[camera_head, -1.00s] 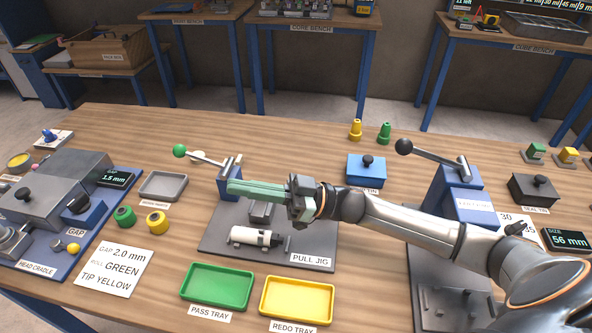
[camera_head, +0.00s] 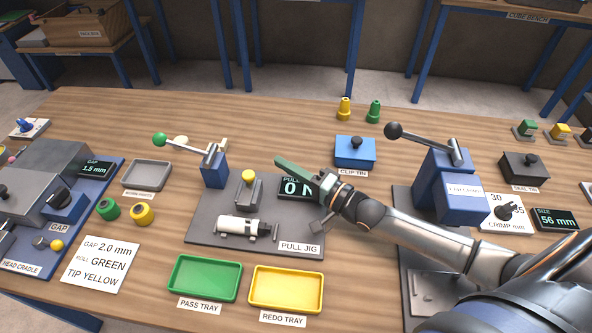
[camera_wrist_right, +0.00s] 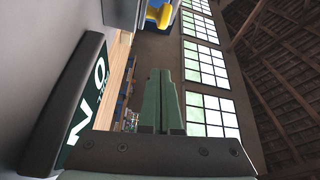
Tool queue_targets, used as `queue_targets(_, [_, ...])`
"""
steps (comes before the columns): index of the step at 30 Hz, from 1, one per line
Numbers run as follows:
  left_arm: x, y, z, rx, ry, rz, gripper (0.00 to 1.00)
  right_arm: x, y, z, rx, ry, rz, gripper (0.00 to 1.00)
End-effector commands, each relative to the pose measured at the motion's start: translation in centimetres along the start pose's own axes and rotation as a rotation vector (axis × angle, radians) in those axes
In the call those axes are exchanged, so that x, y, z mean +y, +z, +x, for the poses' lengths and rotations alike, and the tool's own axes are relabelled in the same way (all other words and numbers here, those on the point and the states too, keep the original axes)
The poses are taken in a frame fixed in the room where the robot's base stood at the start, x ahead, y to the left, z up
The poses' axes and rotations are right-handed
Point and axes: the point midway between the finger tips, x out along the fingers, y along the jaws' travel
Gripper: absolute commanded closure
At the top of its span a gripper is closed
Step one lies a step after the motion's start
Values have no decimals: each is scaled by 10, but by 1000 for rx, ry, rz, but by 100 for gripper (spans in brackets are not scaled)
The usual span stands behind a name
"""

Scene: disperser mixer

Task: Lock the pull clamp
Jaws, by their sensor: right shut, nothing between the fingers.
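The pull jig (camera_head: 205,232) is a dark grey plate. On it a small grey fixture (camera_head: 245,193) carries a yellow knob (camera_head: 249,176) at its top; I cannot tell for sure whether this is the pull clamp. Behind it, a blue post (camera_head: 214,172) bears a lever with a green ball (camera_head: 159,139), pointing left. A white cylinder (camera_head: 238,226) with a dark end lies in front of the fixture. My right gripper (camera_head: 284,164), with green fingers, is shut and empty, right of the yellow knob and above the display (camera_head: 296,188). My left gripper is out of view.
A blue clip tin (camera_head: 355,152) stands behind right. A blue press (camera_head: 450,190) with a black-ball lever (camera_head: 393,130) stands right, near my arm. The green pass tray (camera_head: 205,277) and yellow redo tray (camera_head: 286,289) lie in front.

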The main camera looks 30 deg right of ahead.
Motion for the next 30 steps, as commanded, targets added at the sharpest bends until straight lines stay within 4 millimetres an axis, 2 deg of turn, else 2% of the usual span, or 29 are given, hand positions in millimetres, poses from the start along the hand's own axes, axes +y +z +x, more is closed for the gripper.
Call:
queue_targets(3, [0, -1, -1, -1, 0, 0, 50, -1, 0, 21, 1, -3, 0, 100])
queue_targets(10, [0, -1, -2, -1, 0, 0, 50, -2, 0, 54, 0, -2, -2, 100])
queue_targets(13, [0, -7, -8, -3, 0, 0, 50, -2, 16, 46, -2, 2, 5, 100])
queue_targets(18, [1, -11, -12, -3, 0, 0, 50, -1, 32, 40, -1, 0, 2, 100])
queue_targets(30, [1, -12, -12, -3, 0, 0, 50, 0, 38, 38, -1, -1, -3, 100])
